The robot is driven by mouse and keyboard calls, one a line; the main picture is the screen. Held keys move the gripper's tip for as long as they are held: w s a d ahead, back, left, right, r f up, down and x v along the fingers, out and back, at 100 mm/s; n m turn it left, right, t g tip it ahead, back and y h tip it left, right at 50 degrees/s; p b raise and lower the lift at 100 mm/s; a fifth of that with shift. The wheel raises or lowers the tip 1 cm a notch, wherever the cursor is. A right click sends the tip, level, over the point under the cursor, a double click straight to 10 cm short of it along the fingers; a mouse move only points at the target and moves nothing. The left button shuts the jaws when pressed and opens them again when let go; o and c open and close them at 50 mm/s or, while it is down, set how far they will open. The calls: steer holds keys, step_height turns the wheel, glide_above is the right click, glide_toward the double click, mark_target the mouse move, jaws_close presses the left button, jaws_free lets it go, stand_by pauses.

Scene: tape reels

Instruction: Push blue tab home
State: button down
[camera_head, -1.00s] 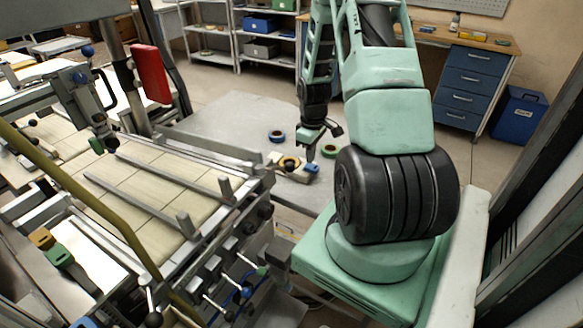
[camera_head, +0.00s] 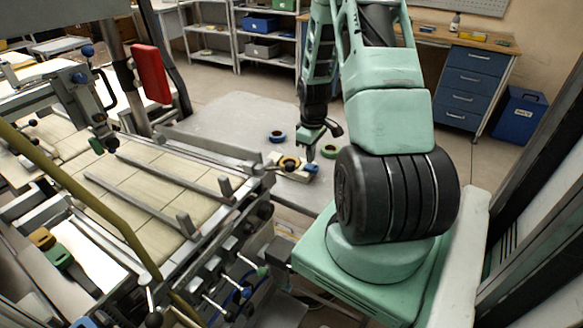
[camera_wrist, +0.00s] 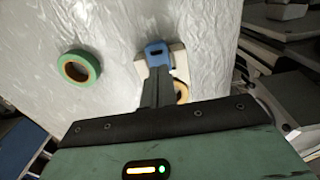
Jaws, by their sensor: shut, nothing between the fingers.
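The blue tab (camera_head: 311,168) is at the right end of a small pale board (camera_head: 299,178) on the grey table. In the wrist view the blue tab (camera_wrist: 155,50) lies just past my fingertips, on the pale board (camera_wrist: 178,57). My gripper (camera_head: 310,158) is shut and empty, pointing down close by the tab. In the wrist view my gripper (camera_wrist: 157,72) overlaps the tab's near end; I cannot tell if they touch. A yellow-and-black reel (camera_head: 289,163) sits on the board, left of the tab. My fingers partly hide this yellow reel (camera_wrist: 181,92) in the wrist view.
A green tape reel (camera_head: 329,151) lies right of the board, and a blue tape reel (camera_head: 277,136) lies behind it. A machine with metal rails (camera_head: 170,165) stands close on the left. The grey table (camera_head: 235,118) is clear at its back left.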

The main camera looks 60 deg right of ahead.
steer(key=shift+f+b, duration=0.4)
steer(key=shift+f, duration=0.55)
stand_by(1.5)
step_height(320, 180, up, 7)
steer(key=p, duration=0.6)
stand_by(0.6)
